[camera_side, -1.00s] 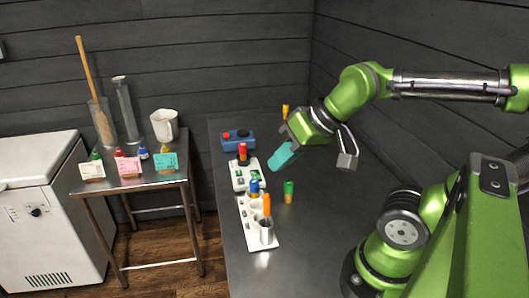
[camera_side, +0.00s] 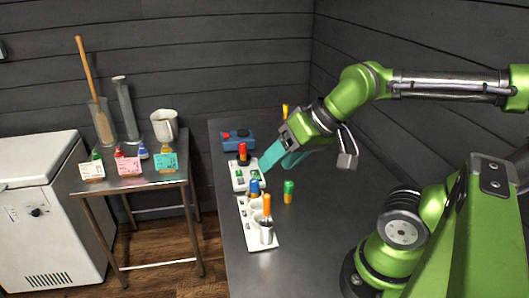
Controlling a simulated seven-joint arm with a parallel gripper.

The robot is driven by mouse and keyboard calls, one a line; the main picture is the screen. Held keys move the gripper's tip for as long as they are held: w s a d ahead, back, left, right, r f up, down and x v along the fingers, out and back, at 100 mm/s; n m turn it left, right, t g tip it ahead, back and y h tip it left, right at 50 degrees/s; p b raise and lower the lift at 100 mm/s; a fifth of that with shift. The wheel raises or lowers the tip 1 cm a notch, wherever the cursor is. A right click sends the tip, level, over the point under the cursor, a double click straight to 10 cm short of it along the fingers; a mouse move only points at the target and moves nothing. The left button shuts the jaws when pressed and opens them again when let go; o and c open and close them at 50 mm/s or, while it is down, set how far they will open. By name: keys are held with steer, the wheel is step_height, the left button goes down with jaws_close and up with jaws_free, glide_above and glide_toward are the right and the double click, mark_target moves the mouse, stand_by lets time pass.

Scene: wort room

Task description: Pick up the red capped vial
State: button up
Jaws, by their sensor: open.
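A red capped vial (camera_side: 243,154) stands upright at the back end of a white rack (camera_side: 237,181) on the dark table. My gripper (camera_side: 277,163), with teal fingers, is open and empty. It is to the right of the red capped vial and apart from it in the picture, with its fingers pointing down and left toward the rack. Another vial with a red cap (camera_side: 121,153) appears on the side table, partly hidden behind a pink card.
A blue capped vial (camera_side: 254,187) and an orange one (camera_side: 267,204) stand in the white holder (camera_side: 249,240). A green capped vial (camera_side: 289,190) stands on the table to the right. A blue device (camera_side: 239,141) lies behind the rack.

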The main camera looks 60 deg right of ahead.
steer(key=m+g+h, duration=0.3)
steer(key=h, duration=0.2)
glide_toward(243, 144)
steer(key=shift+g+y, duration=0.3)
steer(key=f, duration=0.1)
steer(key=w+d+f, duration=0.2)
steer(key=f, duration=0.1)
steer(key=shift+a+x, duration=0.15)
steer(key=shift+x, duration=1.3)
steer(key=shift+a+x, duration=0.15)
steer(key=shift+x, duration=1.3)
jaws_close()
